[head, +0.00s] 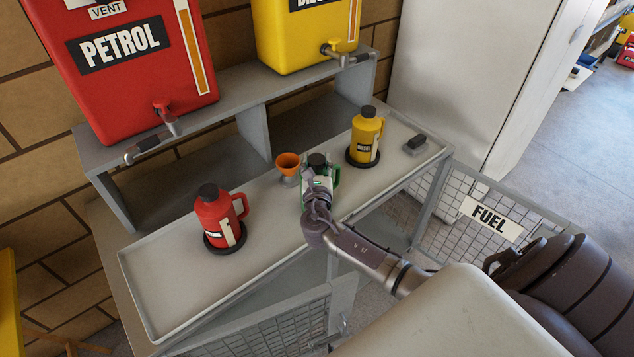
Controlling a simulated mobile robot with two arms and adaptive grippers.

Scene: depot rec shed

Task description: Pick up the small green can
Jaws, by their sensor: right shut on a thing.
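The small green can (334,175) stands near the middle of the grey tray-like bench top, with its black cap showing above my gripper. My right gripper (318,182) is at the can and shut on it, coming from the front right. The gripper and wrist hide most of the can's front and its base, so I cannot tell whether it touches the bench. My left gripper is not in view.
A red can (214,219) stands left on a black round base, a yellow can (366,138) right. An orange funnel (288,163) is close beside the green can. Above are a red petrol tank (135,75) and yellow tank (300,40). Mesh gates (480,225) hang below.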

